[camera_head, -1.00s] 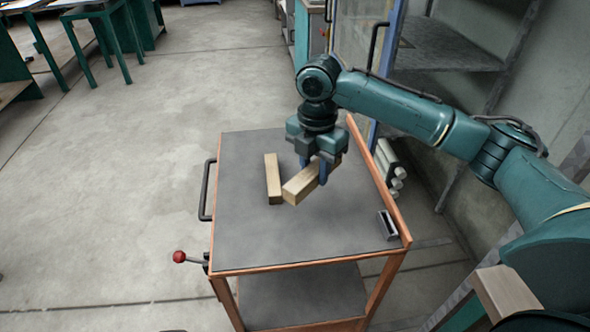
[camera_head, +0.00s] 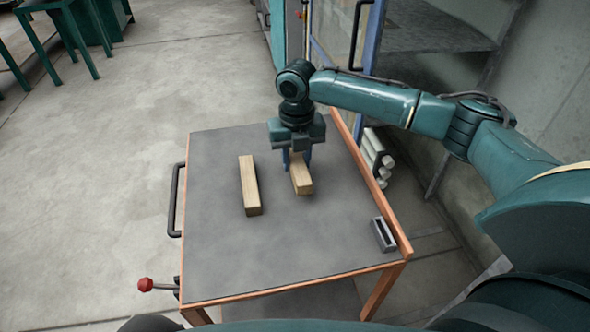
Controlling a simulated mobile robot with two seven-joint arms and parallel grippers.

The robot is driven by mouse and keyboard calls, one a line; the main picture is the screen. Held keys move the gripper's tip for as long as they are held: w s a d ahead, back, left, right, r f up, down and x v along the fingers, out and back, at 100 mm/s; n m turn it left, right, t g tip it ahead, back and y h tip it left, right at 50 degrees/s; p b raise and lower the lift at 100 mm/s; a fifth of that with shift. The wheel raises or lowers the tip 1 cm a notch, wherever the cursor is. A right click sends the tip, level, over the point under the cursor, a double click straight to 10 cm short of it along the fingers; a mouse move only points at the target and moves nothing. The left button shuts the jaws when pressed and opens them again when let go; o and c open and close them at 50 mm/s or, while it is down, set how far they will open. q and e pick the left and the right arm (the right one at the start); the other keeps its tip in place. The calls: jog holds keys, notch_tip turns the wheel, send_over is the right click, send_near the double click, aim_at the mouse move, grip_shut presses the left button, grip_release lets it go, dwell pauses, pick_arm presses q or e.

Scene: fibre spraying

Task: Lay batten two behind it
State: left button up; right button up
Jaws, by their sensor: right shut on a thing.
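One pale wooden batten (camera_head: 249,185) lies on the grey top of the cart (camera_head: 215,245), left of its middle, its length running away from me. My right gripper (camera_head: 298,164) points down over the cart and is shut on a second wooden batten (camera_head: 303,184). That batten is to the right of the first, roughly parallel to it, with a clear gap between them. It is at or just above the cart top; I cannot tell whether it touches. Its far end is hidden by the gripper. My left gripper is not in view.
A small grey open holder (camera_head: 383,234) stands at the cart's right edge, by a raised orange rim (camera_head: 372,190). A black handle (camera_head: 176,200) and a red-knobbed lever (camera_head: 146,284) stick out on the left. White rolls (camera_head: 376,155) are beyond the rim. The cart's near top is bare.

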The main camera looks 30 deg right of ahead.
aim_at(296, 170)
jog(key=shift+f, duration=1.8)
jog(key=shift+f, duration=0.1)
jog(key=o, duration=1)
notch_tip(296, 170, up, 12)
jog(key=shift+r, duration=0.1)
